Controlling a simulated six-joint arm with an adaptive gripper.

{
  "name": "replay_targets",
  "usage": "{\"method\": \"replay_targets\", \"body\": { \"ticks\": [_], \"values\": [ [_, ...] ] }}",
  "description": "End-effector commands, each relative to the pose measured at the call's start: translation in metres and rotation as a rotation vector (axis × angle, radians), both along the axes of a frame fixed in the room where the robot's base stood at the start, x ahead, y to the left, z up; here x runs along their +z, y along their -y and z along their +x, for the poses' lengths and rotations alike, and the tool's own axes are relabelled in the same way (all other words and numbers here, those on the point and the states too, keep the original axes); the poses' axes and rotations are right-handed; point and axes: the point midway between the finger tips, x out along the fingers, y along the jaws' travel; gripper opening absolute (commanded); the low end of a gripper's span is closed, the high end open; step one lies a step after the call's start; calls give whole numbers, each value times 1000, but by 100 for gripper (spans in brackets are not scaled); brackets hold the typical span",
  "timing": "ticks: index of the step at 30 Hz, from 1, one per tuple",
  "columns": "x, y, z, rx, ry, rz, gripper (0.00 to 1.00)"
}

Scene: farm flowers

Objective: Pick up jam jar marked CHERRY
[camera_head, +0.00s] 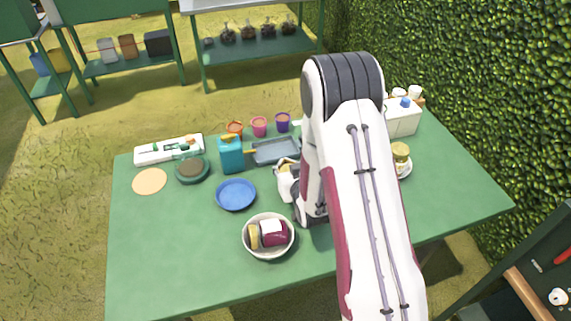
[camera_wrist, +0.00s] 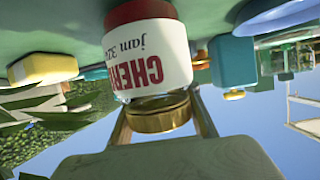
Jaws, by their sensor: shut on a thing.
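The jam jar marked CHERRY (camera_wrist: 150,50) fills the middle of the wrist view, upside down in the picture. It has red contents, a white label with red and black lettering, and a gold lid. My gripper (camera_wrist: 162,113) is shut on the jar at its lid, with one finger on each side. The red end of the jar is toward the green table top (camera_wrist: 90,18); I cannot tell if it touches. In the head view my arm hides the gripper and the held jar.
A pale bowl (camera_head: 248,250) with a dark red, white-labelled thing and a yellow thing stands near the front. A blue plate (camera_head: 236,195), a blue carton (camera_head: 231,158) and a grey tray (camera_head: 276,151) lie to the left. The table's front left (camera_head: 165,255) is clear.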

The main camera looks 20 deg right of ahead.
Motion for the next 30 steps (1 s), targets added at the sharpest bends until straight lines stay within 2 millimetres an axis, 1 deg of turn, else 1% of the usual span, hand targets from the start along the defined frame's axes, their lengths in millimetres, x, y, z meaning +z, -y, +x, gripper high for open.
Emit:
{"method": "replay_targets", "body": {
  "ticks": [1, 7, 21, 25, 30],
  "values": [
    [7, 0, 2, 0, 8, 0, 0],
    [25, 0, 3, 0, 14, -1, 0],
    [76, 0, 4, 0, 20, -1, 0],
    [86, 0, 4, 0, 20, -1, 0],
    [94, 0, 4, 0, 19, -1, 0]
  ]
}}
